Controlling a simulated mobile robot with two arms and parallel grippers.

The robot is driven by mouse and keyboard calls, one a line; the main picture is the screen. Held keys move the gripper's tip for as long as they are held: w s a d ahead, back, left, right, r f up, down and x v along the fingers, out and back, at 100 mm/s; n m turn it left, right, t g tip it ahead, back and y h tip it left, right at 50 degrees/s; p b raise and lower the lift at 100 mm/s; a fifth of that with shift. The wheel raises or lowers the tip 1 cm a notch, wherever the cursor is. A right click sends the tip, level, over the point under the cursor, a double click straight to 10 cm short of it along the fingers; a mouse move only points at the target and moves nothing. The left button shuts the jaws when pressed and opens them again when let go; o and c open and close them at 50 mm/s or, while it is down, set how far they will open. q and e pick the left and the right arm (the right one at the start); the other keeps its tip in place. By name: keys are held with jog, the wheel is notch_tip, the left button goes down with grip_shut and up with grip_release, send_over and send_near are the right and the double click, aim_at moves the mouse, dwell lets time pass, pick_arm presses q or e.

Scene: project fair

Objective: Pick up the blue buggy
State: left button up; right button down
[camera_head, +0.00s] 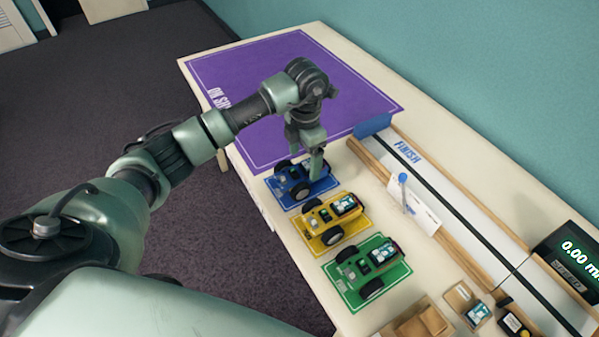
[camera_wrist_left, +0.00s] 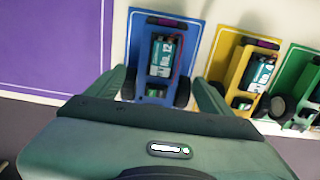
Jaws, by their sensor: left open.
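The blue buggy (camera_head: 293,182) sits on its blue mat (camera_head: 283,201) on the table, nearest the purple mat. My left gripper (camera_head: 313,165) is over its right end and partly hides it in the head view. In the left wrist view the blue buggy (camera_wrist_left: 161,62) lies between my two open fingers, with a teal battery pack marked "No. 12" and dark wheels. Its lower part is hidden behind the gripper body. I cannot tell whether the fingers touch it. My right gripper does not show.
A yellow buggy (camera_head: 328,222) and a green buggy (camera_head: 366,268) stand on their own mats beside it. The purple mat (camera_head: 320,75) is bare beyond the arm.

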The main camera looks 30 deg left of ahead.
aim_at(304, 165)
pick_arm(q)
notch_tip(304, 165, down, 3)
jog(key=shift+r+p, duration=0.1)
jog(key=shift+p, duration=0.3)
notch_tip(304, 165, down, 2)
jog(key=shift+d, duration=0.1)
jog(key=shift+f, duration=0.2)
jog(key=shift+a, duration=0.25)
jog(key=shift+r, duration=0.1)
jog(key=c, duration=1)
jog(key=shift+d, duration=0.1)
jog(key=shift+c, duration=0.9)
jog(key=shift+w+r, duration=0.1)
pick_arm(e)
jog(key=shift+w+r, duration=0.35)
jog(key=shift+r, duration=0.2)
pick_arm(q)
jog(key=shift+r, duration=0.1)
